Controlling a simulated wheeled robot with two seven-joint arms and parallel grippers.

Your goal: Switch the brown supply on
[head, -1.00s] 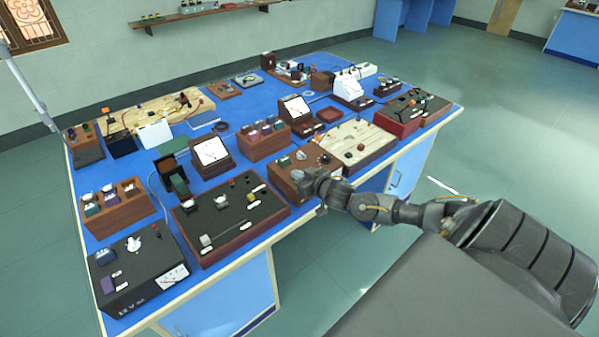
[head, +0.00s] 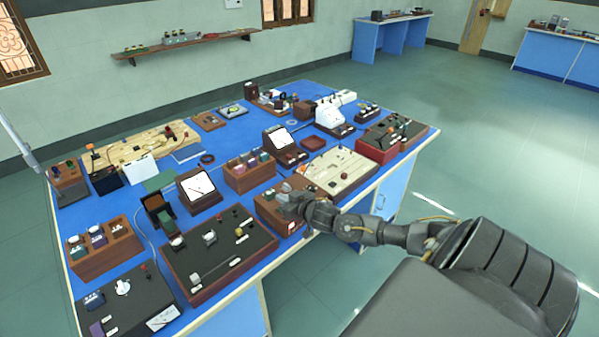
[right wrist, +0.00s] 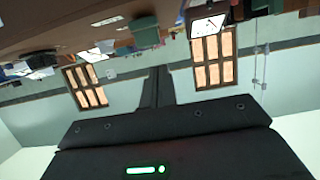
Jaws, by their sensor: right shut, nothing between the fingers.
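The brown supply (head: 268,214) appears to be the small wooden-brown box at the bench's front edge, right of the long black-topped panel. A pale label shows on its front. My right gripper (head: 284,194) is at its top right side, and the gripper and wrist hide part of the box, so the switch's state cannot be made out. Whether the fingers touch it cannot be told. In the right wrist view the gripper (right wrist: 157,88) is shut and empty, with a blurred brown surface (right wrist: 60,22) along the top. My left gripper is not in view.
A black-topped panel (head: 215,255) with knobs stands left of the supply, and a cream-topped board (head: 340,172) stands right. Meters, a slotted wooden rack (head: 105,250) and other boxes crowd the blue bench. Open floor (head: 480,160) lies to the right.

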